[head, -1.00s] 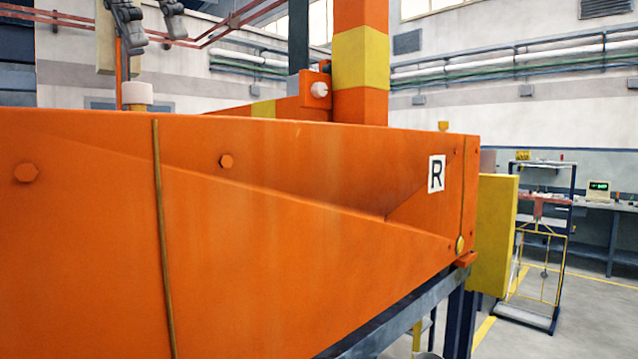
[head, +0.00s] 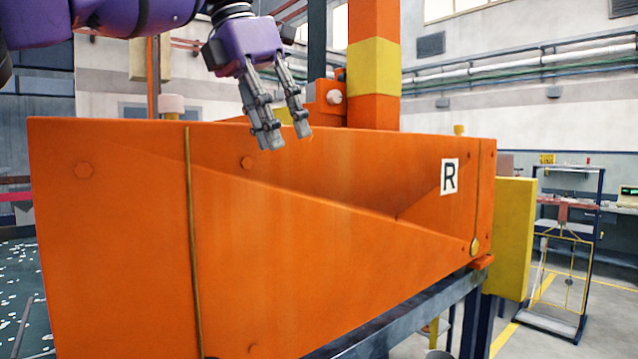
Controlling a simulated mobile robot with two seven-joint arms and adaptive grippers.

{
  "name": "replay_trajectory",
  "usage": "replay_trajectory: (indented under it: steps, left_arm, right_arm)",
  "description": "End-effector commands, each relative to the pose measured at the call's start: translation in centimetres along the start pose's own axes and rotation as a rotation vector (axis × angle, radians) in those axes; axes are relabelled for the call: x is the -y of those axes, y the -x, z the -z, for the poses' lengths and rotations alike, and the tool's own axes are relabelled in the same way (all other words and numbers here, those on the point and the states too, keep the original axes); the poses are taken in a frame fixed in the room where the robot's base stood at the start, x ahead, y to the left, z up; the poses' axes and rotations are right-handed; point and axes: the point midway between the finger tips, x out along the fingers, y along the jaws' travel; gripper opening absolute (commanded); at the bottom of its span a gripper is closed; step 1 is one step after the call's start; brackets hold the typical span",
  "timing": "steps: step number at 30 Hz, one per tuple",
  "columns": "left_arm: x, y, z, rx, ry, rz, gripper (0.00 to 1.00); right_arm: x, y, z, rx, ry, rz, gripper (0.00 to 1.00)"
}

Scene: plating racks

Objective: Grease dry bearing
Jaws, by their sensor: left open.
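My left gripper (head: 287,139) reaches in from the upper left, its two grey fingers open and pointing down with nothing between them. In the picture its fingertips overlap the top edge of a large orange machine housing (head: 120,250); I cannot tell whether they touch it. A white round knob (head: 334,97) shows on an orange block behind the gripper. I cannot make out which part is the dry bearing. My right gripper is not in view.
An orange and yellow post (head: 374,70) rises behind the housing. A yellow panel (head: 512,240) stands at its right end. A dark-framed rack (head: 568,260) is farther right on the floor. Thin brass-coloured strips (head: 195,240) run down the housing face.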

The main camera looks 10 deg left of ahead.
Motion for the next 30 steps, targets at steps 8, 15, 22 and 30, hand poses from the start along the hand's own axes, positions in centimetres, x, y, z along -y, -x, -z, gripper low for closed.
replay_trajectory:
  steps: [8,15,22,30]
  left_arm:
    - [0.4,-5.4,-1.9,-0.016,-0.016,0.064,0.46]
    - [0.8,-8.9,-3.0,-0.02,-0.024,0.112,0.46]
    - [1.1,-10.3,-3.4,-0.021,-0.027,0.132,0.46]
    - [1.1,-10.4,-3.4,-0.021,-0.027,0.133,0.46]
  right_arm:
    - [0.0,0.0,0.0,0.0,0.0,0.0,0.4]
    - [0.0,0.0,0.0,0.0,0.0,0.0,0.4]
    - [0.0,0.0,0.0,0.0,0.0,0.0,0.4]
    - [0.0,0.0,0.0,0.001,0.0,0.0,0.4]
